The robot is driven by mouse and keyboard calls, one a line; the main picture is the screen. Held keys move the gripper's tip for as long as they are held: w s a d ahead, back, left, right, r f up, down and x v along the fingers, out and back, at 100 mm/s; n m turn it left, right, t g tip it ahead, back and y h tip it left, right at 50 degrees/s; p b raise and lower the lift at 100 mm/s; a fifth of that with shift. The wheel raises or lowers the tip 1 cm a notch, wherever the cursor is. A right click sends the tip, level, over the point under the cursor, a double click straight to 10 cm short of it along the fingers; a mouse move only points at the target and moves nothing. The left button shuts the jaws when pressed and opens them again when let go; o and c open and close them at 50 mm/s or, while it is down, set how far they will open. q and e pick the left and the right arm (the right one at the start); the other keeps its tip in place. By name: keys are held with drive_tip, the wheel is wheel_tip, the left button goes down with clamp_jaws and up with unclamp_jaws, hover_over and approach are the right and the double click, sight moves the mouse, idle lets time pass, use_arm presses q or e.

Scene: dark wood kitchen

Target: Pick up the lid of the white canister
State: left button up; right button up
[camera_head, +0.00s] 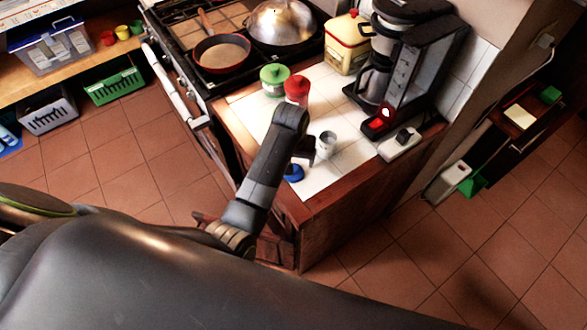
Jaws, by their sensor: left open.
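A small white-grey canister (327,143) stands on the white tiled counter, and its top looks open and dark. A round blue thing with a raised middle (294,174), which looks like a lid, lies on the counter nearer its front edge, partly hidden by my left arm. My left gripper (304,154) is over the counter, just left of the canister and above the blue lid. It is open, small and dark in this view, and I see nothing in it. Whether it touches the canister or the lid I cannot tell. My right gripper is not in view.
A red-lidded canister (297,89) and a green-lidded one (274,79) stand behind my arm. A coffee machine (401,75) and a yellow, red-lidded tin (346,43) are at the back. A pale flat device (400,144) lies right. The stove with a pan (222,54) adjoins left.

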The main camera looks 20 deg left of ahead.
use_arm(q)
drive_tip(key=shift+f, duration=0.35)
drive_tip(key=shift+f+p, duration=0.35)
wheel_tip(320, 180, down, 3)
drive_tip(key=shift+r+p, duration=0.1)
drive_tip(key=shift+p, duration=0.4)
drive_tip(key=shift+w+f, duration=0.2)
drive_tip(key=shift+f, duration=0.55)
drive_tip(key=c, duration=1.1)
